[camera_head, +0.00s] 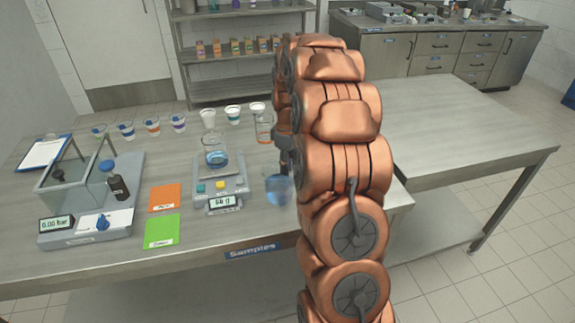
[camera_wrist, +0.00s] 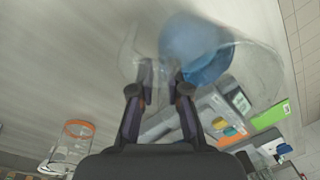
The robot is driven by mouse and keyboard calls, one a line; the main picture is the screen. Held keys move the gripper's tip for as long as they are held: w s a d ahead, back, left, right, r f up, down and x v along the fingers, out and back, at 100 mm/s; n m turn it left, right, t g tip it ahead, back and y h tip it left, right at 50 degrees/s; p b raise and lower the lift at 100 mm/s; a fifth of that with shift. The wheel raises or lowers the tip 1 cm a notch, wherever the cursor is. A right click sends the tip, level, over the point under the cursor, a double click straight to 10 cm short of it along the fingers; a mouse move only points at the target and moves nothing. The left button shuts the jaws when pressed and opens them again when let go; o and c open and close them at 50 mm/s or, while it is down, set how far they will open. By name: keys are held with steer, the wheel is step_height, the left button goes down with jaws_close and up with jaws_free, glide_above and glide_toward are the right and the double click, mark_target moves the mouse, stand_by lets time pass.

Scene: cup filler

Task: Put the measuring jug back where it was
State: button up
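The measuring jug (camera_head: 278,190) is clear, with blue liquid inside. It shows in the head view just left of my arm, above or on the table, right of the scale. In the wrist view the jug (camera_wrist: 215,62) fills the upper middle, its blue liquid off to one side. My gripper (camera_wrist: 164,80) has its two fingers close together at the jug's clear handle side, and looks closed on it. The exact contact is hard to see through the clear wall.
A beaker of blue liquid (camera_head: 216,158) stands on the scale (camera_head: 233,184). A clear beaker with an orange rim (camera_head: 264,130) stands behind. Several cups line the back. An orange card (camera_head: 164,197), a green card (camera_head: 162,230) and a pressure device (camera_head: 92,222) are to the left.

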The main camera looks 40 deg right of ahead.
steer(key=shift+o, duration=1)
step_height(320, 180, up, 12)
steer(key=b, duration=0.2)
steer(key=shift+w+d, duration=0.25)
steer(key=shift+d, duration=0.2)
steer(key=shift+r, duration=0.15)
